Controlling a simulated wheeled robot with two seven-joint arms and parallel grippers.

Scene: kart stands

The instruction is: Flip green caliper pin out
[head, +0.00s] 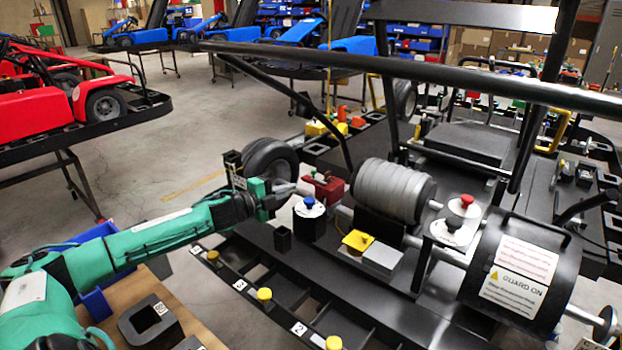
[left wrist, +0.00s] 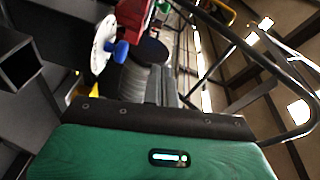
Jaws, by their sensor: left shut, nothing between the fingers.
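My left gripper (head: 288,188) reaches in from the left in the head view, its tip beside the red caliper-like block (head: 326,187). It is shut, with nothing seen between its fingers. The red block also shows at the top of the left wrist view (left wrist: 132,14). My right gripper is not in view.
A black wheel (head: 270,163) stands just behind my gripper. A blue knob on a white disc (head: 309,207) is close in front, with a black square tube (head: 283,239) below it. A ribbed grey cylinder (head: 393,191) and a long black bar (head: 400,67) lie to the right and above.

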